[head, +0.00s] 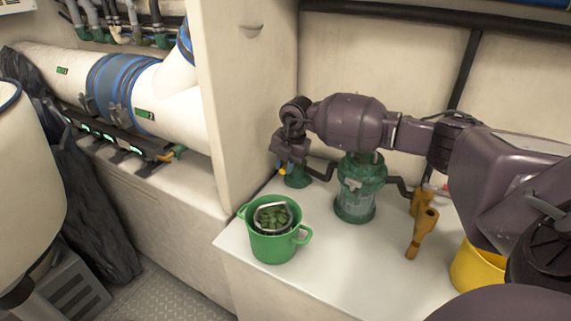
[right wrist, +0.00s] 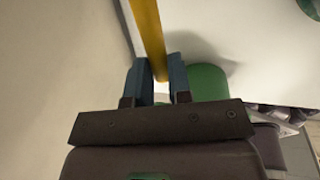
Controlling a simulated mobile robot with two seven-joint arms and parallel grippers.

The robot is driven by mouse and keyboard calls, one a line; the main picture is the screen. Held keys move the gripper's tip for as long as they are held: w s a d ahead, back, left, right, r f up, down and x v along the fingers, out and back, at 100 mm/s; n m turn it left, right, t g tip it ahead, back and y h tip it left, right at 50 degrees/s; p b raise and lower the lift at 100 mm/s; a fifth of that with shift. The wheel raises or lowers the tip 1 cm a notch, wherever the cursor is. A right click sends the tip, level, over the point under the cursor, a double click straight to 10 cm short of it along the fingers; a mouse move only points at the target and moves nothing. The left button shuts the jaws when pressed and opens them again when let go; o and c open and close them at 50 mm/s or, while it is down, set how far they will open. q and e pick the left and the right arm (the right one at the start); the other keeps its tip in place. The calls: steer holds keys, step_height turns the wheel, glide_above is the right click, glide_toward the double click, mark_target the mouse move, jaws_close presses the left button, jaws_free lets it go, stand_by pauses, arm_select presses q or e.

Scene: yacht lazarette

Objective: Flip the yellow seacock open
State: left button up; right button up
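The yellow seacock handle (right wrist: 148,30) is a long straight bar in the right wrist view. It runs from the top edge down between the blue fingertips of my right gripper (right wrist: 160,72), with hardly any gap on either side. In the head view only a small bit of yellow (head: 283,171) shows under my right gripper (head: 285,164). A green valve body (head: 298,176) stands just to the right of it, against the back wall, and is partly hidden by the gripper. My left gripper is not in view.
A green strainer housing (head: 358,203) stands right of the valve, joined by dark pipe. A green pot (head: 272,249) with leafy contents sits in front. Orange-brown tools (head: 422,228) and a yellow bucket (head: 476,268) are to the right. A cream partition (head: 245,110) rises on the left.

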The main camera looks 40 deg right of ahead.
steer(key=shift+s, duration=0.1)
jaws_close()
steer(key=s+d+n+g+y, duration=0.1)
steer(key=s+d+n, duration=0.3)
steer(key=n, duration=0.5)
steer(key=shift+s+d, duration=0.4)
steer(key=shift+d, duration=0.85)
steer(key=o, duration=0.8)
jaws_free()
